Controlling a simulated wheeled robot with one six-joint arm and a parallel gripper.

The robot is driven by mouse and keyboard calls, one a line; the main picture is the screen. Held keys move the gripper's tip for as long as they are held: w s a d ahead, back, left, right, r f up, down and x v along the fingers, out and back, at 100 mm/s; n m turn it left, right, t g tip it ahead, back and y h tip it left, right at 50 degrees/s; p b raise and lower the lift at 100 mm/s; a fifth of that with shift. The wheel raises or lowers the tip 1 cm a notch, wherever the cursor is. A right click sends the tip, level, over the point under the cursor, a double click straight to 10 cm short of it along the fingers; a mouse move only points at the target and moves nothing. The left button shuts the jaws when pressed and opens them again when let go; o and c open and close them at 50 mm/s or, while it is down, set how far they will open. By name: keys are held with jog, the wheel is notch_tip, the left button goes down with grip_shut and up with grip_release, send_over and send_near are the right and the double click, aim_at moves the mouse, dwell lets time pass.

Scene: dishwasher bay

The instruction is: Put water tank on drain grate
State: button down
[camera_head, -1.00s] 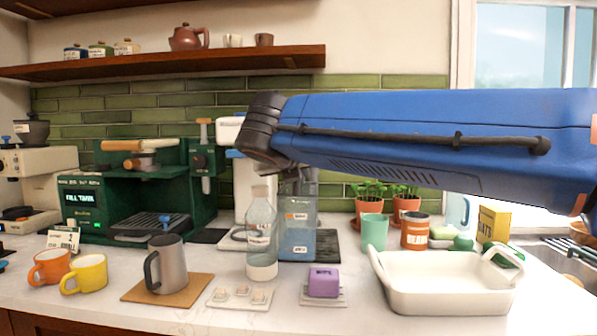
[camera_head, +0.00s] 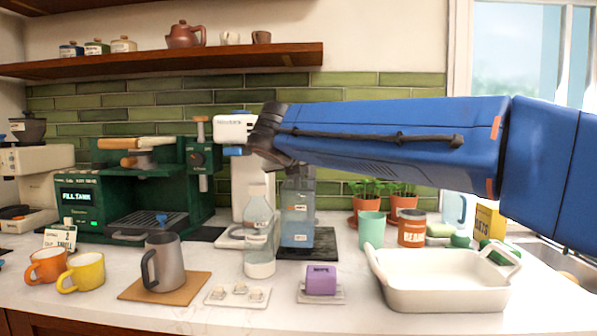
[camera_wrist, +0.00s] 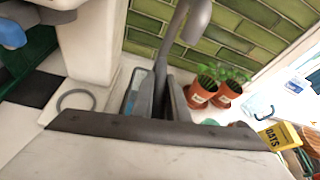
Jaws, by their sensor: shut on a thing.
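The water tank (camera_head: 297,228) is a clear, blue-tinted upright box with a small orange label, behind and right of the clear bottle. My gripper (camera_wrist: 166,88) is shut on it near its top; in the head view my wrist and the tank's top edge hide the grip. In the wrist view a blue-tinted strip of the tank (camera_wrist: 132,102) shows left of the fingers. The tank stands upright over or on a dark flat mat or grate (camera_head: 322,246); I cannot tell whether its base touches. I cannot tell for sure if this dark piece is the drain grate.
A white dispenser (camera_head: 240,195) stands close left of the tank. The clear bottle (camera_head: 259,245) is in front. A green cup (camera_head: 371,231) and potted plants (camera_head: 404,197) stand right. A green coffee machine (camera_head: 130,195) is left; a white baking dish (camera_head: 440,285) is front right.

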jog(key=shift+w, duration=1)
jog(key=shift+f, duration=0.7)
jog(key=shift+s+f, duration=0.2)
jog(key=shift+f, duration=0.1)
dwell(0.6)
jog(key=c, duration=1.6)
grip_release()
jog(key=shift+d, duration=0.1)
jog(key=shift+c, duration=0.2)
jog(key=shift+f, duration=0.1)
jog(key=v, duration=1.7)
jog(key=shift+s, duration=0.2)
